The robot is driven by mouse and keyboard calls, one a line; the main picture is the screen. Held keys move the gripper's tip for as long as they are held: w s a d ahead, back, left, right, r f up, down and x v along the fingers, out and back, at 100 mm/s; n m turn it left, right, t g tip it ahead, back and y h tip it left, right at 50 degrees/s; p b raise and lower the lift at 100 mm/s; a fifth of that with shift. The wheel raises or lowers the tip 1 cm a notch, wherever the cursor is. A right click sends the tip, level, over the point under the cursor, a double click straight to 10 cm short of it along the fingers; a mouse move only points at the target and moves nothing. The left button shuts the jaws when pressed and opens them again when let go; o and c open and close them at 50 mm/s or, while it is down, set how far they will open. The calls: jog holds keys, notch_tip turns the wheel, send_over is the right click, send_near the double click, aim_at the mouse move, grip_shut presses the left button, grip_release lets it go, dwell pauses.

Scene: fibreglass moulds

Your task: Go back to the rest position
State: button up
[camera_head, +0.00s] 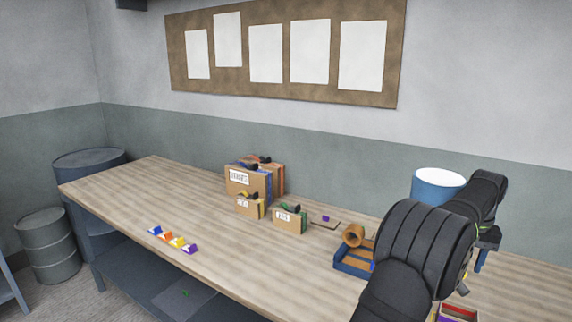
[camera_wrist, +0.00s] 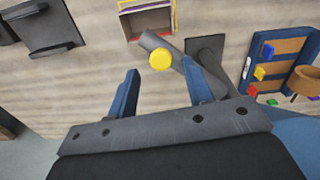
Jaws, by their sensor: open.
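My gripper (camera_wrist: 160,68) is open, its two blue fingers apart over the workbench in the wrist view. A dark grey cylinder with a yellow end (camera_wrist: 161,60) shows beyond and between the fingertips; no finger is seen closed on it. In the head view my gripper (camera_head: 482,257) is at the right, partly hidden behind my dark arm, above the wooden workbench (camera_head: 130,205).
A blue tray (camera_head: 350,266) with a brown roll (camera_head: 353,236) lies left of my arm. A red-edged box (camera_head: 458,312) is at the lower right. Cardboard boxes (camera_head: 248,184) stand mid-bench; small coloured wedges (camera_head: 172,240) lie left. The bench's left end is clear.

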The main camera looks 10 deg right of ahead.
notch_tip(320, 180, down, 2)
jog(key=shift+f, duration=0.1)
jog(key=shift+a+f, duration=0.15)
jog(key=shift+a, duration=0.15)
jog(key=w+a+m, duration=0.7)
jog(key=a+m, duration=0.6)
jog(key=m, duration=0.1)
jog(key=shift+w, duration=0.25)
dwell(0.5)
